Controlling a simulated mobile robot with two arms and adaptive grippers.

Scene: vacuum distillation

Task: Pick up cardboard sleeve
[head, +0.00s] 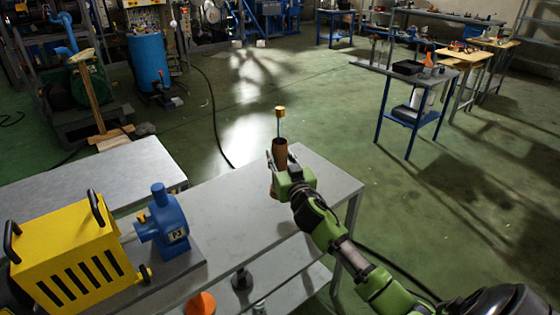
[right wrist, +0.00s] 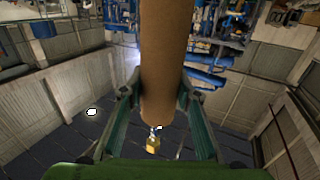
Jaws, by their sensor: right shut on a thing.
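The cardboard sleeve (head: 280,152) is a brown tube, upright at the far right part of the grey table. My right gripper (head: 277,168) is shut around its middle, and a little brown shows below the fingers. In the right wrist view the sleeve (right wrist: 168,60) runs between the two fingers of my right gripper (right wrist: 157,105). I cannot tell whether its bottom touches the table. A small brass-coloured piece on a thin blue stem (head: 280,112) shows above the sleeve's top. My left gripper is not in view.
A blue pump (head: 165,222) and a yellow slotted housing (head: 70,255) stand on the table (head: 240,200) to the left. An orange cone (head: 200,303) is on the lower shelf. A black hose (head: 215,115) lies on the green floor beyond. The tabletop between pump and gripper is clear.

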